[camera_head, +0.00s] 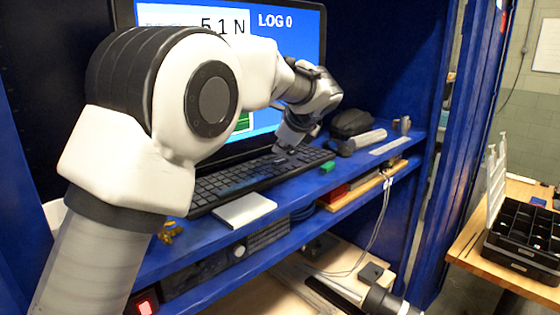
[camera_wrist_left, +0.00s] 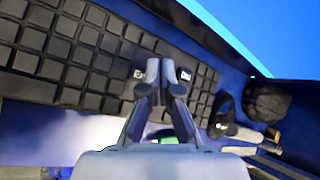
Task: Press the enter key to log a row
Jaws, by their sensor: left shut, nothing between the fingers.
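A black keyboard (camera_head: 230,182) lies on the blue shelf in front of a monitor (camera_head: 175,14). The monitor reads "5.1 N" and "LOG 0"; my left arm covers much of it. My left gripper (camera_head: 283,148) is shut and empty, pointing down at the right part of the keyboard. In the left wrist view, the closed fingertips (camera_wrist_left: 168,68) are over the keys (camera_wrist_left: 85,50), with small pale marks on either side of them. I cannot tell which key is enter, nor whether the tips touch a key.
A white pad (camera_head: 245,209) lies in front of the keyboard. A small green block (camera_head: 327,167), a grey cylinder (camera_head: 362,141) and a dark rounded object (camera_head: 351,122) sit to the right on the shelf. A black compartment case (camera_head: 520,240) stands on a wooden table at right.

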